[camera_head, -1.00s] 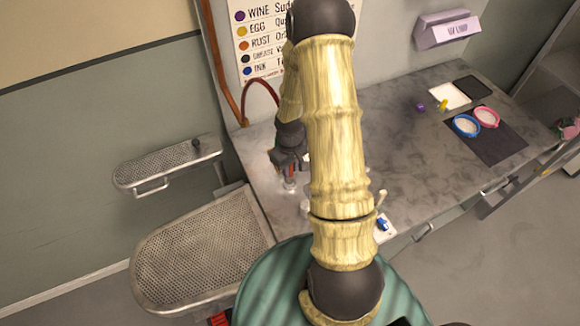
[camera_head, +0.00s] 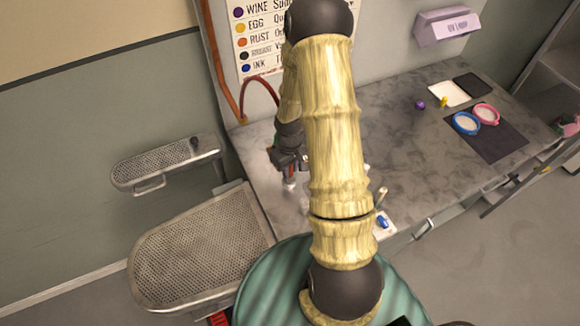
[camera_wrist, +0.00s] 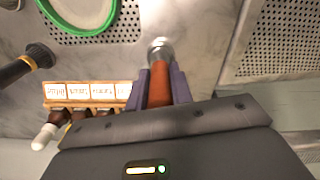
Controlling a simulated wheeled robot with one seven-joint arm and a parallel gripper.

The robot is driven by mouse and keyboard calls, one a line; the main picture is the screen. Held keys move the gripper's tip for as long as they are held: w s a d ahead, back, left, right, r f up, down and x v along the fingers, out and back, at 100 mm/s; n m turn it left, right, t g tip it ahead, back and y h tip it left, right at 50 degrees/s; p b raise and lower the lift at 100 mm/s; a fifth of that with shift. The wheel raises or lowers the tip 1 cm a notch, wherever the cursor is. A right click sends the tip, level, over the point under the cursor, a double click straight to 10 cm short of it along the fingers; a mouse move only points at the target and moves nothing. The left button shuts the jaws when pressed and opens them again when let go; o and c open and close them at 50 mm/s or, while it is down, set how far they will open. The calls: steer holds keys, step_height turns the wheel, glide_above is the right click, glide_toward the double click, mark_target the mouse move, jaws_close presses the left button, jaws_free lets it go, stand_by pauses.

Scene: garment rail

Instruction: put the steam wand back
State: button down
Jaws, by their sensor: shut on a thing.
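The steam wand (camera_wrist: 160,82) has an orange-brown grip and a round metal end. My gripper (camera_wrist: 162,86) is shut on its grip, with one purple finger on each side. In the head view my gripper (camera_head: 288,160) is over the left part of the worktop, partly hidden by my arm. A dark red hose (camera_head: 262,84) arches up behind it by the wall. The metal end points away from my gripper in the wrist view, over the grey worktop. I cannot tell whether it touches anything. No holder for the wand is clearly visible.
Perforated pressing boards (camera_head: 200,250) and (camera_head: 165,163) stand at left. In the wrist view a green hoop (camera_wrist: 116,12), a dark-handled tool (camera_wrist: 28,64) and a rack of labelled bottles (camera_wrist: 90,92) lie close. Blue (camera_head: 466,124) and pink (camera_head: 487,117) hoops sit at right.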

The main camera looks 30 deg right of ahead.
steer(key=shift+w+f, duration=0.15)
steer(key=shift+f, duration=0.1)
stand_by(0.3)
steer(key=c, duration=1.2)
jaws_free()
steer(key=shift+o, duration=0.6)
steer(key=shift+a, duration=0.1)
steer(key=shift+o, duration=1.2)
steer(key=shift+r+p, duration=2.95)
steer(key=shift+r, duration=0.85)
